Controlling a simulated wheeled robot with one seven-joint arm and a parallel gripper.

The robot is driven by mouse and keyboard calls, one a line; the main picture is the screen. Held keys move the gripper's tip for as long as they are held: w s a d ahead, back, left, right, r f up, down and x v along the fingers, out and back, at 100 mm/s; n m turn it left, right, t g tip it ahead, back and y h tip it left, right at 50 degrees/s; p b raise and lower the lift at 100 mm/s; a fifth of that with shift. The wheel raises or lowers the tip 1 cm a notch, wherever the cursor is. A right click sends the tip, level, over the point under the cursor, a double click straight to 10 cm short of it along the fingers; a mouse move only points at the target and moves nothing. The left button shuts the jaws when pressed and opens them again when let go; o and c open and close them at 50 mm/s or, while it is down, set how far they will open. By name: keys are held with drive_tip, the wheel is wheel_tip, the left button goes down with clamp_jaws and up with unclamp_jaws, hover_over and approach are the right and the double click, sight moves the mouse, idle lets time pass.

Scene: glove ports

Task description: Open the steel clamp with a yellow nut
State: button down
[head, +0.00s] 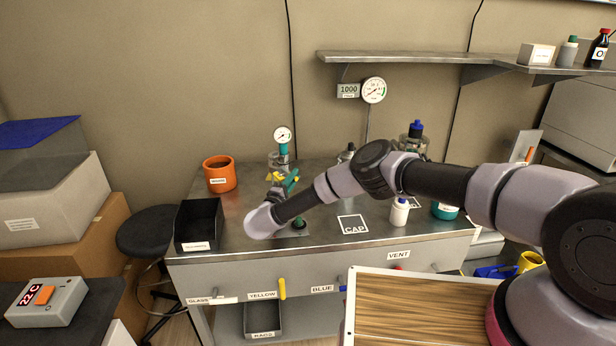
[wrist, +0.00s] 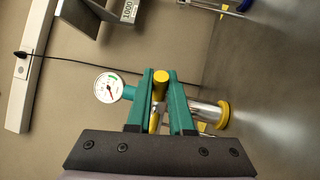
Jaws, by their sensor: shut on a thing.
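My gripper (wrist: 161,85) has teal fingers, shut on a yellow part (wrist: 161,76) that shows between them in the wrist view; it looks like the yellow nut of the clamp. A shiny steel-coloured piece with a yellow rim (wrist: 224,114) shows just right of the fingers. The clamp's body is mostly hidden by the fingers, so I cannot tell how far open it is. In the head view my gripper (head: 287,182) is above the back left of the bench, with yellow parts (head: 272,177) at its tips, below a round gauge (head: 282,135).
An orange pot (head: 219,174) and a black bin (head: 199,224) stand left on the steel bench (head: 330,258). A white bottle (head: 399,212) stands right of the CAP mark (head: 353,225). A shelf (head: 420,57) and a wall gauge (head: 373,90) are behind. My arm crosses over the bench's right side.

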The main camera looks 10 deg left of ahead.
drive_tip(key=shift+s+a+m+h, duration=0.1)
drive_tip(key=shift+s+m+h, duration=0.05)
drive_tip(key=shift+m+h, duration=0.15)
drive_tip(key=c, duration=0.8)
unclamp_jaws()
drive_tip(key=shift+a, duration=0.1)
drive_tip(key=v, duration=1)
drive_tip(key=shift+s, duration=0.35)
drive_tip(key=shift+a, duration=0.1)
